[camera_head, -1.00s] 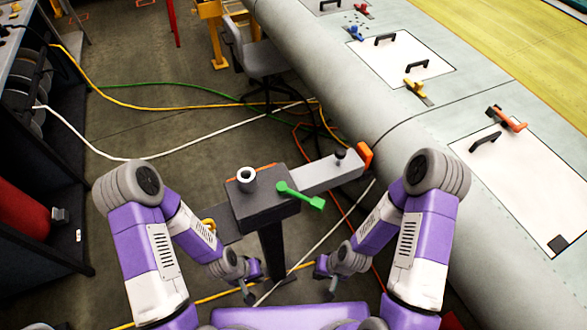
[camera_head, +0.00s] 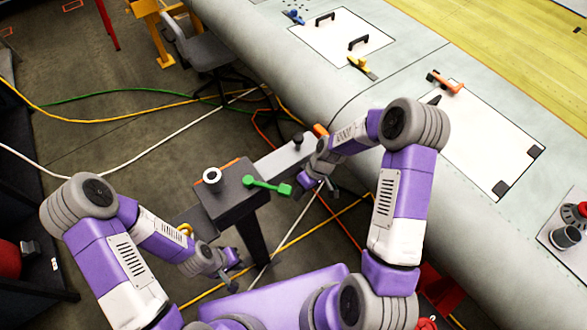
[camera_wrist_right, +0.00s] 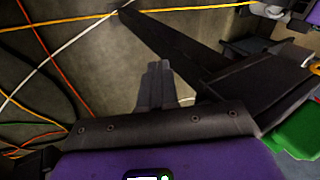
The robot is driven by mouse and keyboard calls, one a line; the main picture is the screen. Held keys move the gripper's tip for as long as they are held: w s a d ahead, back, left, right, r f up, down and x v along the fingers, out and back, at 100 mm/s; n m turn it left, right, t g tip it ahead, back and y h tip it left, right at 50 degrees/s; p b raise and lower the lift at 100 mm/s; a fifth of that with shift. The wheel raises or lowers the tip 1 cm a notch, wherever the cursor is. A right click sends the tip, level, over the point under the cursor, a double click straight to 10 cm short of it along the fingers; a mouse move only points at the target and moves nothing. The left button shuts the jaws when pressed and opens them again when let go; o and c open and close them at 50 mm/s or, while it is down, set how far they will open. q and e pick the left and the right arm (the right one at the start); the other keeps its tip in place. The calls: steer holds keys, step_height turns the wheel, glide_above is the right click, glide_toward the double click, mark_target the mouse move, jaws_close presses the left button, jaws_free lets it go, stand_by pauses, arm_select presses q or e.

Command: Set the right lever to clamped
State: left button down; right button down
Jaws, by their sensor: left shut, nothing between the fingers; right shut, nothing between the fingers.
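A dark jig block (camera_head: 236,200) on a post carries a green lever (camera_head: 268,186) that points right. I cannot tell which lever is meant by the right one. My right gripper (camera_head: 318,188) is shut and empty, right of the green lever's tip and apart from it in the picture. The right wrist view shows its closed fingers (camera_wrist_right: 157,85) and a green surface (camera_wrist_right: 302,132) at the right edge. My left gripper (camera_head: 228,270) is shut and empty, low in front of the block.
The pale wing surface (camera_head: 330,75) on the right carries panels with blue (camera_head: 293,17), yellow (camera_head: 361,67) and orange (camera_head: 444,82) levers. A chair (camera_head: 200,48) stands behind the jig. Cables cross the floor. A red-knobbed box (camera_head: 567,232) is at the far right.

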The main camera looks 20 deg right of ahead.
mark_target(268, 187)
steer(key=w+d+r+n+p, duration=0.1)
steer(key=d+r+n, duration=0.1)
steer(key=r, duration=0.4)
steer(key=w+d+r+n+y+p, duration=0.1)
steer(key=w+d+r+n, duration=0.1)
steer(key=r, duration=0.5)
steer(key=w+d+r+n+g+p, duration=0.1)
steer(key=w+d+r+n, duration=0.1)
steer(key=r, duration=0.5)
steer(key=shift+w+n+y, duration=0.25)
steer(key=shift+n+y, duration=0.15)
steer(key=shift+n, duration=0.2)
steer(key=shift+f, duration=0.1)
steer(key=s+a+f+p, duration=0.1)
steer(key=s+a+f, duration=0.4)
steer(key=a+f, duration=0.3)
steer(key=shift+s+a, duration=0.1)
steer(key=shift+s, duration=0.05)
